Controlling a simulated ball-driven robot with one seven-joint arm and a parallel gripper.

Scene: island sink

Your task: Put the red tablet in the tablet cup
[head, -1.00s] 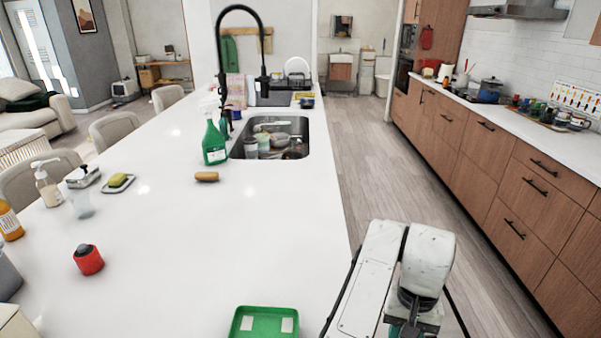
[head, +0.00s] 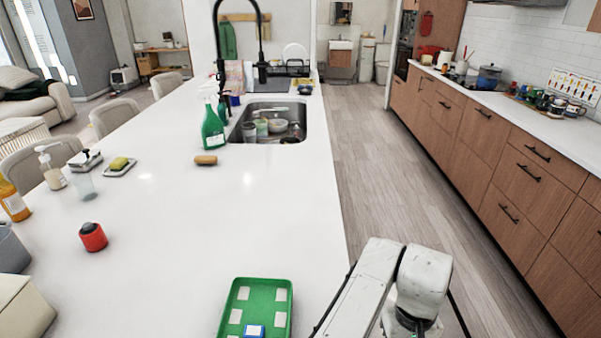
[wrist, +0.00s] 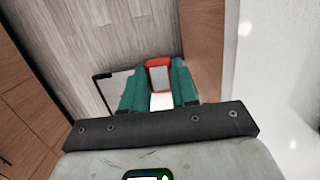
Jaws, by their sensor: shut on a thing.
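My gripper (wrist: 158,87) is shut on the red tablet (wrist: 158,62), a small block with a red edge and a pale middle, held between the teal fingers in the wrist view. The floor and wooden cabinet fronts lie behind it. In the head view my gripper is out of sight. No cup is clearly marked as the tablet cup. A small translucent cup (head: 83,186) stands at the left of the white counter. A red round container (head: 93,237) with a dark top stands nearer; I cannot tell whether either is the tablet cup.
A green tray (head: 232,293) at the near counter edge has pale squares and a blue-and-white tablet (head: 255,331). A brown oblong thing (head: 206,160), a green spray bottle (head: 212,130) and the sink (head: 268,121) lie farther off. The counter's middle (head: 190,230) is clear.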

